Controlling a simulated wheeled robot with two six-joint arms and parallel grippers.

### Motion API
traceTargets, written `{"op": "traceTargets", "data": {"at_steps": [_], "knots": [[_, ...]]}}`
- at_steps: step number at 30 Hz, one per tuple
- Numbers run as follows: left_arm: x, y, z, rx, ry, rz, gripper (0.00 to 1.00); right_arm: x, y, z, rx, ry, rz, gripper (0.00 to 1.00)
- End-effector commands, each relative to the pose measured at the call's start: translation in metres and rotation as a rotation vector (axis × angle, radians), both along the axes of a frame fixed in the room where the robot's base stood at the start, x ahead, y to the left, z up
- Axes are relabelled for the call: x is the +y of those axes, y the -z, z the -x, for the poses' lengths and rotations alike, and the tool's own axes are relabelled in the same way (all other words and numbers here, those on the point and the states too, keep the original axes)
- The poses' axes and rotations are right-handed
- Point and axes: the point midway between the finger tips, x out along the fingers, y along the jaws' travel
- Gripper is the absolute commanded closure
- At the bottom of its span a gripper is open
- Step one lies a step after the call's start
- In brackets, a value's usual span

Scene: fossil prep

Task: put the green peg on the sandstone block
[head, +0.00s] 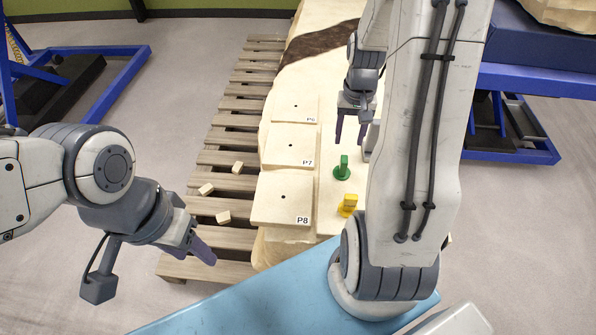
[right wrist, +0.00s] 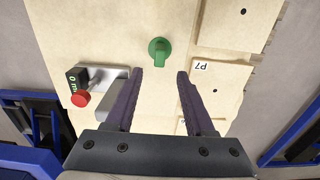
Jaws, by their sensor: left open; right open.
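The green peg (head: 342,168) stands on the pale sandstone block (head: 335,68), to the right of the plate marked P7. It also shows in the right wrist view (right wrist: 159,52), ahead of the fingertips and roughly centred between them. My right gripper (head: 352,130) is open and empty above the block, behind the peg in the head view. Its fingers show in the right wrist view (right wrist: 157,78), apart from the peg. My left gripper (head: 205,250) hangs left of the block over the pallet's edge; it is open and empty.
Plates P6 (head: 296,107), P7 (head: 288,145) and P8 (head: 281,198), each with a hole, lie on the block. A yellow peg (head: 348,205) stands near P8. A device with a red knob (right wrist: 81,98) sits beside my right gripper. Small chips lie on the wooden pallet (head: 225,157).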

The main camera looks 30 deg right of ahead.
Motion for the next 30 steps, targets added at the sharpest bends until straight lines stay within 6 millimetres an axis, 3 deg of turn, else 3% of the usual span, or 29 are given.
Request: {"op": "traceTargets", "data": {"at_steps": [2, 5, 8, 10, 15, 18, 21, 24, 30], "knots": [[0.0, 0.0, 0.0, 0.0, 0.0, 0.0, 0.5, 0.004, -0.002, -0.001, -0.001, -0.01, 0.001, 0.46], [0.0, 0.0, 0.0, 0.0, 0.0, 0.0, 0.5, 0.028, -0.01, -0.006, -0.009, -0.077, 0.001, 0.46], [0.0, 0.0, 0.0, 0.0, 0.0, 0.0, 0.5, 0.08, -0.028, -0.008, -0.02, -0.218, -0.003, 0.46], [0.0, 0.0, 0.0, 0.0, 0.0, 0.0, 0.5, 0.127, -0.043, -0.002, -0.028, -0.351, -0.008, 0.46], [0.0, 0.0, 0.0, 0.0, 0.0, 0.0, 0.5, 0.228, -0.072, 0.048, -0.045, -0.694, -0.031, 0.46], [0.0, 0.0, 0.0, 0.0, 0.0, 0.0, 0.5, 0.267, -0.083, 0.088, -0.052, -0.877, -0.046, 0.46], [0.0, 0.0, 0.0, 0.0, 0.0, 0.0, 0.5, 0.29, -0.089, 0.124, -0.055, -1.024, -0.061, 0.46], [0.0, 0.0, 0.0, 0.0, 0.0, 0.0, 0.5, 0.3, -0.092, 0.149, -0.055, -1.125, -0.071, 0.46], [0.0, 0.0, 0.0, 0.0, 0.0, 0.0, 0.5, 0.307, -0.094, 0.166, -0.053, -1.19, -0.08, 0.46]]}}
